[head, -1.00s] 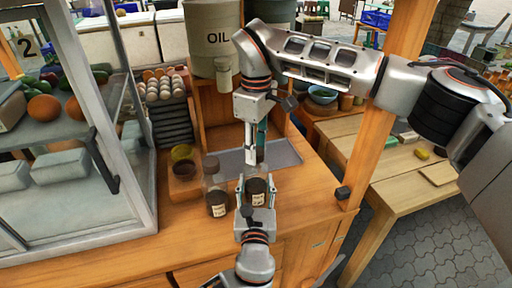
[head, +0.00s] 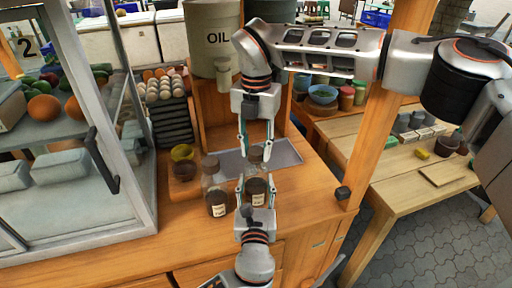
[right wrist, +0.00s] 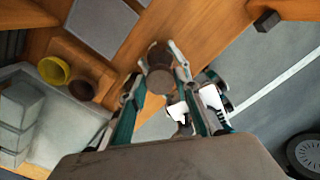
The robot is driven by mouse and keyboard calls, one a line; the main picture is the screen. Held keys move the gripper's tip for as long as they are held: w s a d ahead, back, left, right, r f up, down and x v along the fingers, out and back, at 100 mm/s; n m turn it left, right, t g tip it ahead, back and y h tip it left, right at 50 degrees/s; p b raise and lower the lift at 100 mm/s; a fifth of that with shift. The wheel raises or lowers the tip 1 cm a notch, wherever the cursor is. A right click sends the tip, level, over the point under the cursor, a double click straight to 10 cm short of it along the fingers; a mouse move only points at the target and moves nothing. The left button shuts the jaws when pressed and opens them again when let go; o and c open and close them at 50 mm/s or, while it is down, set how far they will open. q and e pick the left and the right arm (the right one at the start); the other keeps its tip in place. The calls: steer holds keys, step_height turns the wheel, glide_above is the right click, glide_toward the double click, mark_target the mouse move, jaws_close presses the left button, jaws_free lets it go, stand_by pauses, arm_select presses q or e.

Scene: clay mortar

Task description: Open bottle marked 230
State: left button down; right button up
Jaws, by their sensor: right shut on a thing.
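Two small glass bottles with dark contents and pale labels stand on the wooden counter: a left bottle (head: 216,204) and a right bottle (head: 256,186). The label writing is too small to read. My left gripper (head: 257,186) comes up from the front, with its fingers on both sides of the right bottle's body, appearing shut on it. My right gripper (head: 256,150) points down from above and is shut on the top of that bottle, which also shows between its fingers in the right wrist view (right wrist: 160,80). The bottle looks upright.
A glass cabinet (head: 80,215) with a dark handle stands at the left. A yellow cup (head: 182,152) and brown bowl (head: 184,170) sit left of the bottles. An OIL container (head: 213,40) stands behind. A wooden post (head: 372,130) rises at the right.

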steer(key=n, duration=3)
steer(key=shift+n, duration=0.4)
steer(key=n, duration=0.4)
steer(key=shift+r, duration=0.1)
